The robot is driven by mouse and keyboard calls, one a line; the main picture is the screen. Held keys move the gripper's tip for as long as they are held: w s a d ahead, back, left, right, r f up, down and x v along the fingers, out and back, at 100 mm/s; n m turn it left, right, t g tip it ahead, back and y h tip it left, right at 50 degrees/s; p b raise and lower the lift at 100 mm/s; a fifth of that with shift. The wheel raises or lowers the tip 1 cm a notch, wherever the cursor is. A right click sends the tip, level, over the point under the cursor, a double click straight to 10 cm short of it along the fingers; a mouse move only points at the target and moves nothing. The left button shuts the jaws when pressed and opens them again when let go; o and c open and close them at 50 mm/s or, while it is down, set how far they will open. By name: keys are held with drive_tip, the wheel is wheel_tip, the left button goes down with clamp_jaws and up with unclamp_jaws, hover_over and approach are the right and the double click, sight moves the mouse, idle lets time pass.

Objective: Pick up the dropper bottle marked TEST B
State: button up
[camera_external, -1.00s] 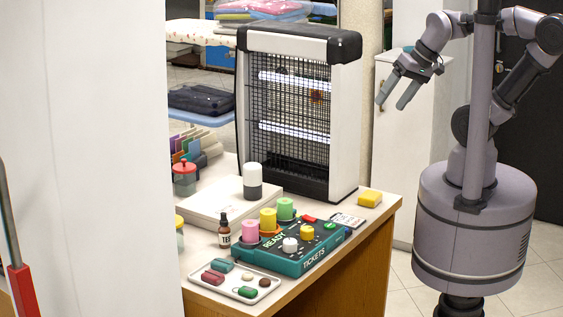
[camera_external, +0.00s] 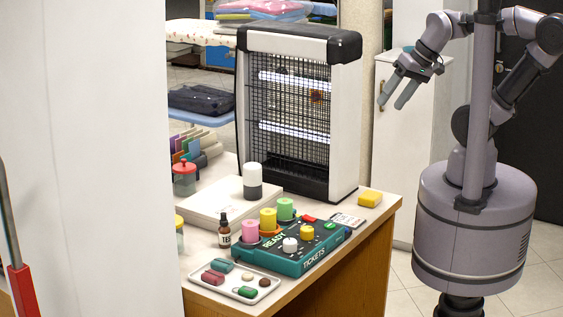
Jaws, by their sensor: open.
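A small dark brown dropper bottle (camera_external: 224,231) with a black top stands upright on the wooden counter. Its pale label shows letters that look like "TE", and the rest cannot be read. It stands just left of the green tickets device and behind the small tray. My gripper (camera_external: 393,93) is open and empty, held high in the air to the right of the bug-zapper-like unit. It is well up and to the right of the bottle, far from touching anything.
The teal tickets device (camera_external: 318,256) carries colored rolls and knobs. A white tray (camera_external: 204,284) holds several small items. A tall black-and-white grille unit (camera_external: 345,120) stands at the back.

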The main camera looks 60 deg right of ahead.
drive_tip(key=n+g+y, duration=0.1)
drive_tip(key=n+g, duration=0.1)
drive_tip(key=n, duration=1)
hover_over(227, 220)
drive_tip(key=s+d, duration=0.3)
drive_tip(key=s, duration=0.1)
wheel_tip(227, 220, down, 17)
drive_tip(key=b+x, duration=0.5)
drive_tip(key=x, duration=0.6)
drive_tip(key=shift+s+f, duration=0.15)
drive_tip(key=shift+w+a+f, duration=0.1)
drive_tip(key=shift+w+f, duration=0.15)
drive_tip(key=shift+f, duration=0.35)
drive_tip(key=b+x, duration=0.2)
drive_tip(key=x, duration=0.1)
drive_tip(key=d+b+x, duration=0.1)
drive_tip(key=x, duration=0.1)
drive_tip(key=shift+s+f, duration=0.2)
drive_tip(key=shift+f, duration=0.1)
drive_tip(key=shift+r, duration=0.25)
drive_tip(key=shift+c, duration=0.2)
clamp_jaws()
